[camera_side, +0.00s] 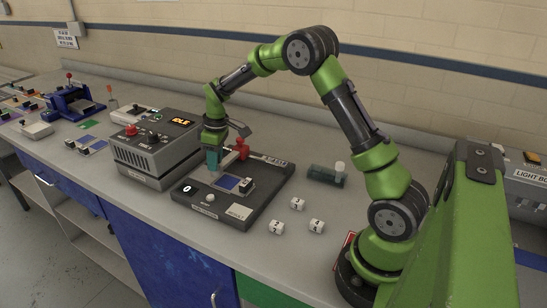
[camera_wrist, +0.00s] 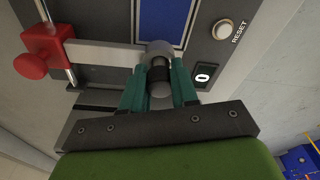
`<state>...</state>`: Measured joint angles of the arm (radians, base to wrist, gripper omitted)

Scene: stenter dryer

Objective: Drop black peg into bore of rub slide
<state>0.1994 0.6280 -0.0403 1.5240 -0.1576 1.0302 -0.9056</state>
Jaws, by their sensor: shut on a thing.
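My gripper (camera_wrist: 159,80) is shut on the black peg (camera_wrist: 159,75), which stands between its teal fingertips. Just beyond the peg is a round grey end (camera_wrist: 160,48) of the rub slide, whose pale bar (camera_wrist: 100,53) runs left to a red clamp (camera_wrist: 38,57). The peg lines up closely with this round end. I cannot tell whether its tip is inside the bore, as the bore is hidden. In the side view my gripper (camera_side: 214,162) is low over the back left of the black test base (camera_side: 232,212), and its fingers hide the peg.
A grey control box (camera_side: 157,150) with an IDLE display stands close left of my gripper. The base carries a blue pad (camera_side: 228,183), a reset button (camera_side: 210,197) and a red clamp (camera_side: 241,148). Several white number cubes (camera_side: 297,204) and a dark green cylinder (camera_side: 322,174) lie to the right.

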